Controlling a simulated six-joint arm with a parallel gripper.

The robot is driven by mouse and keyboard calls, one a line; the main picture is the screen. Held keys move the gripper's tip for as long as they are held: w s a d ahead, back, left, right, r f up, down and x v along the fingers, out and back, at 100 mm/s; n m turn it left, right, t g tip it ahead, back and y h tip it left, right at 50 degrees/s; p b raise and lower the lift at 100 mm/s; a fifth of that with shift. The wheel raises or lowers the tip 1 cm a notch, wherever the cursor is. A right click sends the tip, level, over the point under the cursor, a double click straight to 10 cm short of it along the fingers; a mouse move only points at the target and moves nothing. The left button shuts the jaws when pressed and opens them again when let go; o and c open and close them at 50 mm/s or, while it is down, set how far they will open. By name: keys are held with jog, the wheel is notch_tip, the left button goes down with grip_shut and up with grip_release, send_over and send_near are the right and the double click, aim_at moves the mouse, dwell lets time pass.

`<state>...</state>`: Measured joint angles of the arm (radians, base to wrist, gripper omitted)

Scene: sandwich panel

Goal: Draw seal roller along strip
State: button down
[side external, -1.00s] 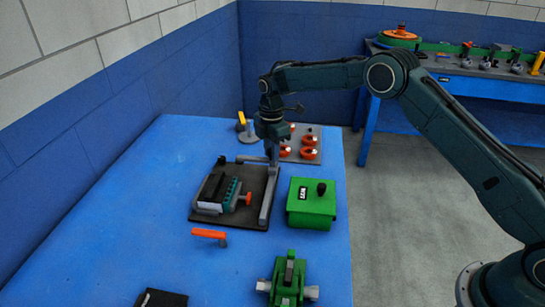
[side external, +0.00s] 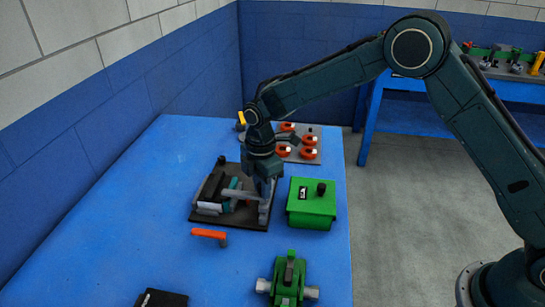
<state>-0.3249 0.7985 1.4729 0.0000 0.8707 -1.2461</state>
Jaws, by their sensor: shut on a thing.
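A dark base plate (side external: 235,222) lies on the blue table with a black and teal block (side external: 206,186) on it. A grey crossbar (side external: 238,193) now lies across the block, and a grey upright rail (side external: 264,215) runs along the plate's right side. My gripper (side external: 264,190) is low over the right side of the plate. It appears shut on the right end of the grey crossbar; its fingertips are mostly hidden by its own body. I cannot tell which part is the seal roller or see the strip clearly.
A green box (side external: 311,214) with a black knob stands close to the right of the plate. An orange-handled piece (side external: 209,234) lies in front. A green fixture (side external: 288,280) is nearer. A grey board with orange rings (side external: 297,150) is behind. The left table is clear.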

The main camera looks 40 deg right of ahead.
jog(key=shift+s+a, duration=0.55)
jog(key=c, duration=1.3)
grip_release()
jog(key=shift+s+a, duration=0.1)
jog(key=shift+o, duration=0.2)
jog(key=shift+r, duration=0.2)
jog(key=shift+r, duration=0.6)
notch_tip(320, 180, up, 12)
jog(key=shift+r, duration=0.15)
